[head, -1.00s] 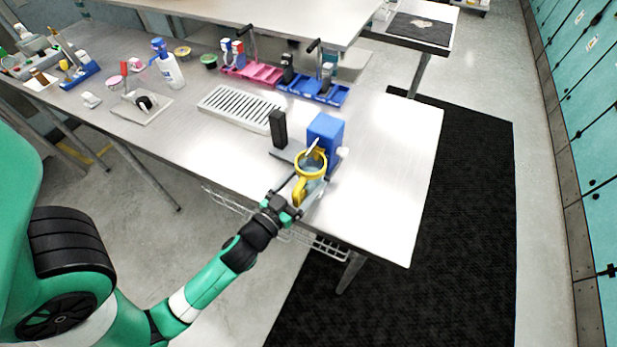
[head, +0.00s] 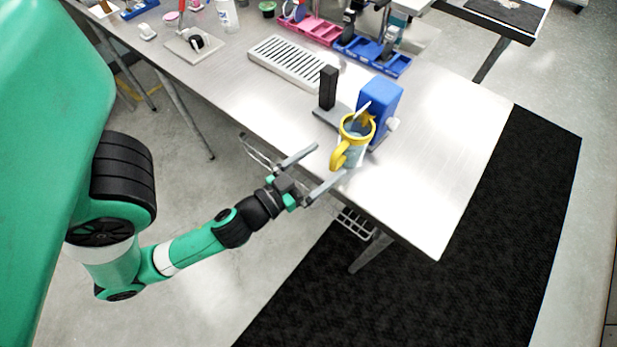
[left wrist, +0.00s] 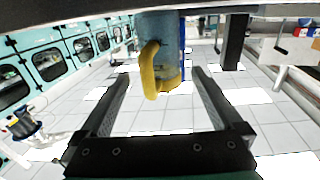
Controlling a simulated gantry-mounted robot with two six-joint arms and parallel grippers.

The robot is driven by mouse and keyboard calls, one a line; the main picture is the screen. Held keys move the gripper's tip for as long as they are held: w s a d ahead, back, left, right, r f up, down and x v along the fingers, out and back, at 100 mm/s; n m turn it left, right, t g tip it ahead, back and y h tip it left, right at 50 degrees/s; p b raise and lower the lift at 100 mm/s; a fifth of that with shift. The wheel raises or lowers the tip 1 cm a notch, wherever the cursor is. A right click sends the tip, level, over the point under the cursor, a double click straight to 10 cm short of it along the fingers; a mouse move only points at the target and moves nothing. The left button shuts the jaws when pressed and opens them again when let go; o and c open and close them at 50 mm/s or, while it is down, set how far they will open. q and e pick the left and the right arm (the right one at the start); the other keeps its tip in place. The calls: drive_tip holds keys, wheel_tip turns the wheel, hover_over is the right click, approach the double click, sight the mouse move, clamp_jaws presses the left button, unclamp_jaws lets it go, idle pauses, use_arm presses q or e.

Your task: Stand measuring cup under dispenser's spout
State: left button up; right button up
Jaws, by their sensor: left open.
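The measuring cup (head: 350,151) is a clear bluish cup with a yellow rim and yellow handle. It stands upright near the table's front edge, directly in front of the blue dispenser (head: 382,103). A pale spout-like piece of the dispenser shows over the cup's mouth. The left wrist view shows the cup's yellow handle (left wrist: 149,70) between and beyond the fingers. My left gripper (head: 328,166) is open and empty, in front of the cup and apart from the handle. My right gripper is not in view.
A black upright block (head: 328,88) stands left of the dispenser. A white slotted rack (head: 288,62) lies behind it. Pink (head: 312,30) and blue (head: 372,54) trays with tools are farther back. The table's right side is clear.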

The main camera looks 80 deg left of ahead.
use_arm(q)
drive_tip(key=v, duration=0.4)
drive_tip(key=shift+s+p, duration=0.25)
drive_tip(key=shift+p, duration=0.1)
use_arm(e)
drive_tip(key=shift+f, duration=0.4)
